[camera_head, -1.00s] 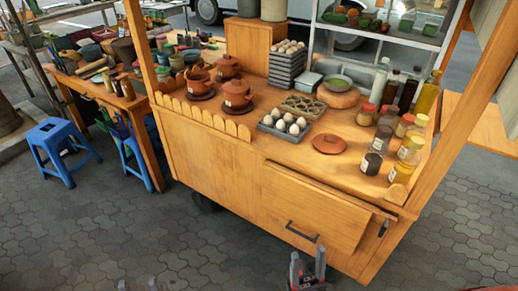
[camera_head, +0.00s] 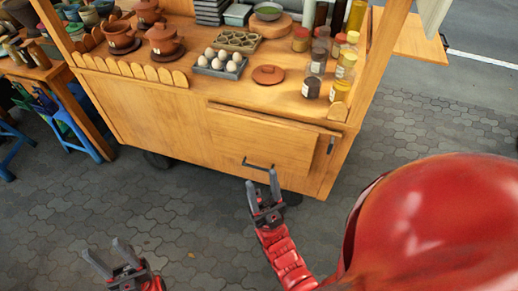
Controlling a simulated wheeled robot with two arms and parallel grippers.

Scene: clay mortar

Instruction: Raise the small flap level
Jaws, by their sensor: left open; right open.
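The small flap (camera_head: 262,140) looks like a wooden panel hanging down at the right of the cart's front. A dark bar handle (camera_head: 257,164) sits near its lower edge. My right gripper (camera_head: 262,180) is open and empty, fingers pointing up at the flap. Its fingertips are just below and right of the handle in the picture; I cannot tell whether they touch it. My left gripper (camera_head: 107,250) is open and empty over the paving at the lower left, well away from the cart.
The cart top (camera_head: 210,88) holds a tray of eggs (camera_head: 219,62), a clay lid (camera_head: 268,75), clay pots and several jars. A wooden side board (camera_head: 415,42) sticks out at the right. A blue stool (camera_head: 80,135) stands left. Paving in front is clear.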

